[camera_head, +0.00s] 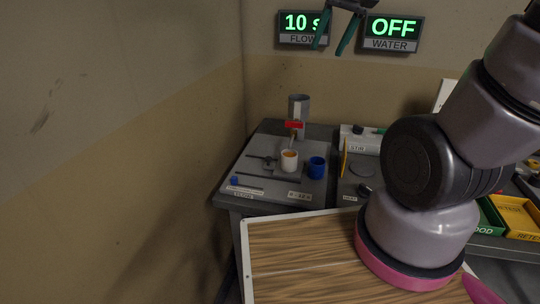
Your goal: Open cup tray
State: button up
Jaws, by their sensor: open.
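No part is clearly marked as the cup tray. A grey board (262,200) on the table at the centre bears a white cup (289,163) with orange-brown contents and a blue cup (316,168) to its right. A grey dispenser (299,107) with a red band stands behind the white cup. My gripper (334,46) is at the top, in front of the wall displays and high above the cups. Its two green-tipped fingers are spread apart with nothing between them. Its upper part is cut off by the frame.
My arm fills the right side and hides part of the table. A wood-grain panel with a white rim (300,262) lies in front. Green and yellow bins (518,216) stand at the right. Wall displays read "10 s" flow and "OFF" water (392,28).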

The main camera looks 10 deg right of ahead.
jog(key=w+a+f+n+g, duration=0.25)
jog(key=w+a+f, duration=0.35)
jog(key=w+f, duration=0.3)
jog(key=n+g+h, duration=0.2)
jog(key=n, duration=0.2)
send_over(268, 157)
notch_tip(268, 157, down, 16)
notch_tip(268, 157, down, 11)
jog(key=shift+f, duration=0.1)
grip_shut()
dwell(0.4)
